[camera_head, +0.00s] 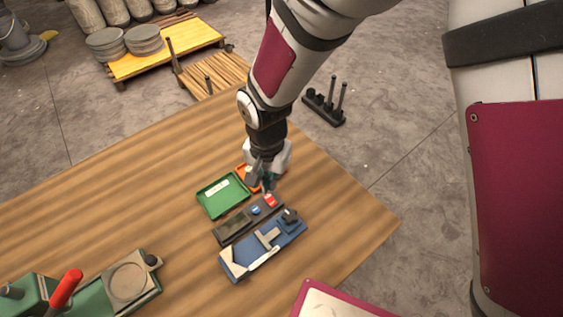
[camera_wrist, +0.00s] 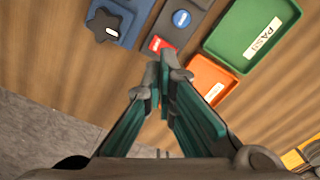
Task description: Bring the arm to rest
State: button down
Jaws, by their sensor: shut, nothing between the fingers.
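My gripper (camera_head: 262,184) is over the far right part of the wooden table (camera_head: 120,200), above the orange tray. It is shut and empty. In the wrist view, its teal-padded fingers (camera_wrist: 161,75) come together at the tips, beside the orange tray (camera_wrist: 209,77) and close to the red button on the dark panel. How high the fingertips are above the table is hard to tell.
A green tray (camera_head: 222,195) labelled PASS, a dark button panel (camera_head: 237,224) and a blue fixture (camera_head: 262,246) are close by. A green machine with a red handle (camera_head: 65,288) stands at lower left. The table's left middle is bare.

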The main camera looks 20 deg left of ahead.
jog(key=w+d+r+t, duration=0.1)
jog(key=w+d+r, duration=0.3)
jog(key=d+r, duration=0.55)
jog(key=w+d+r+t, duration=0.1)
jog(key=w+d+r, duration=0.3)
jog(key=d+r, duration=0.55)
jog(key=s+d+r+t, duration=0.1)
jog(key=s+d+r, duration=0.4)
jog(key=d, duration=0.4)
jog(key=s+d+r+t, duration=0.2)
jog(key=s+d+r, duration=0.3)
jog(key=d, duration=0.3)
jog(key=shift+s+d+r+m+t+b, duration=0.3)
jog(key=shift+s+d+r+b, duration=0.1)
jog(key=shift+s, duration=0.25)
jog(key=shift+a, duration=0.15)
